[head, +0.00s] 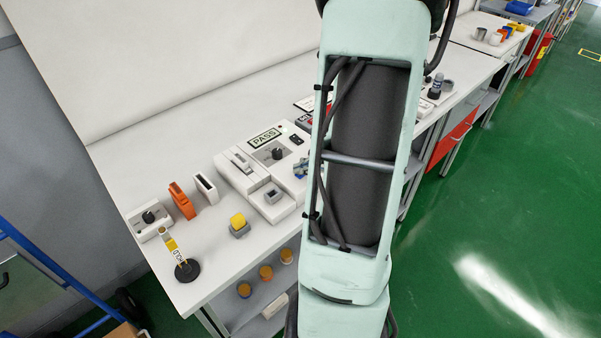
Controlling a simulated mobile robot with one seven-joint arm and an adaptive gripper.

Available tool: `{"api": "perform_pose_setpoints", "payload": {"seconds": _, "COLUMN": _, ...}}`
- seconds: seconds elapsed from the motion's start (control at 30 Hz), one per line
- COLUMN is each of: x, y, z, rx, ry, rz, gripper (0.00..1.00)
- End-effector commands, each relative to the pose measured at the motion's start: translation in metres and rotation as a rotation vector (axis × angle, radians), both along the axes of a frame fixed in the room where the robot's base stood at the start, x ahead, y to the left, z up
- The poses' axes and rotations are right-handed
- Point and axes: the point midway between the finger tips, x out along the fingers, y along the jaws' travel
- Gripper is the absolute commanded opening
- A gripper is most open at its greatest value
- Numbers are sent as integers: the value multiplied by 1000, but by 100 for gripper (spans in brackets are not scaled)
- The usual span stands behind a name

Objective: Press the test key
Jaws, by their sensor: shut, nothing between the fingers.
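A white test console (240,182) stands on the bench left of my arm. Its display (264,138) reads PASS, and a black knob (278,153) sits below it. A grey square key (272,196) is on the front block of the console; no label on it can be read, so I cannot tell if it is the test key. A small black button (296,140) is right of the display. My arm crosses the middle of the view and hides part of the bench. My gripper cannot be made out.
On the white bench (215,260) are a yellow block on a grey base (238,222), an orange holder (182,201), a white slotted piece (205,188), a knob box (149,219) and a HOLD tag on a black stand (187,270). Green floor at right is clear.

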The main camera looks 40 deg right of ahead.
Motion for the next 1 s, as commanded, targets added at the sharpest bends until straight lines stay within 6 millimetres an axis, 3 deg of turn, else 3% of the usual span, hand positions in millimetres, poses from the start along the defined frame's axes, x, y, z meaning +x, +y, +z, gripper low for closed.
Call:
{"api": "perform_pose_setpoints", "payload": {"seconds": 0.3, "x": 0, "y": 0, "z": 15, "rx": -2, "ry": 0, "rz": 0, "gripper": 0}}
{"api": "perform_pose_setpoints", "payload": {"seconds": 0.67, "x": 0, "y": 0, "z": 16, "rx": 0, "ry": 0, "rz": 0, "gripper": 0}}
{"api": "perform_pose_setpoints", "payload": {"seconds": 1.0, "x": 0, "y": 0, "z": 46, "rx": -1, "ry": -1, "rz": 0, "gripper": 0}}
